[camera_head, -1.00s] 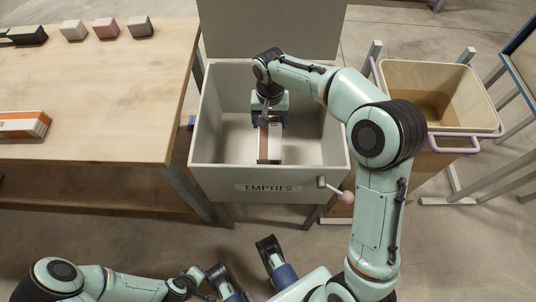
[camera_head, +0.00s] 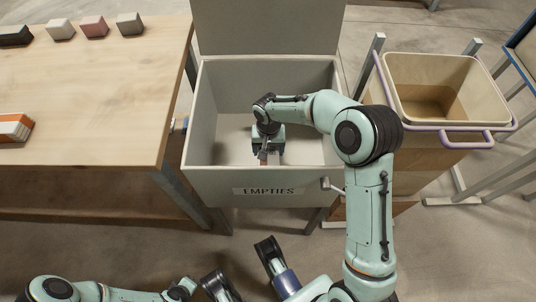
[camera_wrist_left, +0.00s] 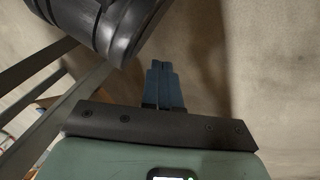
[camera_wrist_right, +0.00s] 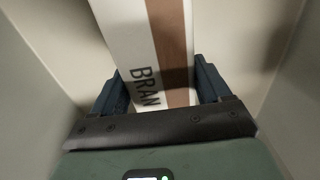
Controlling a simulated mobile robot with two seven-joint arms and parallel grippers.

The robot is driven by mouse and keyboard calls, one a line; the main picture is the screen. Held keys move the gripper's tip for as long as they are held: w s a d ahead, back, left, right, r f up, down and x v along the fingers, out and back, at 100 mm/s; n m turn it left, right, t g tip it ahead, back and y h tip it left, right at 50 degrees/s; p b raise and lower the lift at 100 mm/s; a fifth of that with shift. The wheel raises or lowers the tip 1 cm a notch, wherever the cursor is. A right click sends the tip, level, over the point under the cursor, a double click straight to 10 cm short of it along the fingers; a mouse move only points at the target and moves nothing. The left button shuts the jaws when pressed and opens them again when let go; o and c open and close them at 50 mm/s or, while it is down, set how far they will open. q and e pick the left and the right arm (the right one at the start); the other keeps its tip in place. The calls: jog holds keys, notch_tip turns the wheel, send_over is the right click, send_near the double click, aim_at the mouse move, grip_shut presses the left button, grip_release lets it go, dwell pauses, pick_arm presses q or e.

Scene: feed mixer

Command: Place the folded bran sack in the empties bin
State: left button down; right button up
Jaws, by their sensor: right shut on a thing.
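The folded bran sack (camera_wrist_right: 170,45) is white with a brown stripe and the word BRAN. It lies between the two blue fingers of my right gripper (camera_wrist_right: 160,88), which is shut on it. In the head view, my right gripper (camera_head: 267,152) is down inside the grey empties bin (camera_head: 268,186), behind its front wall. Most of the sack is hidden there. The bin's lid (camera_head: 268,28) stands open at the back. In the left wrist view, my left gripper (camera_wrist_left: 163,88) has its blue fingers together with nothing between them, above the floor.
A wooden table (camera_head: 100,105) on the left bears several small blocks (camera_head: 93,27) and an orange-and-white pack (camera_head: 14,127). A tan tub (camera_head: 440,90) with purple handles stands right of the bin. A handle (camera_head: 328,184) sticks out at the bin's front right.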

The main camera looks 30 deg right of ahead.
pick_arm(q)
jog(key=shift+s+a+f+g+b, duration=0.15)
jog(key=shift+s+f+g+b, duration=0.25)
jog(key=shift+s+f, duration=0.65)
pick_arm(e)
jog(key=shift+f, duration=2)
pick_arm(q)
jog(key=shift+s, duration=0.15)
pick_arm(e)
jog(key=shift+f, duration=0.15)
jog(key=shift+f, duration=0.1)
jog(key=o, duration=1.1)
pick_arm(q)
jog(key=shift+s, duration=0.1)
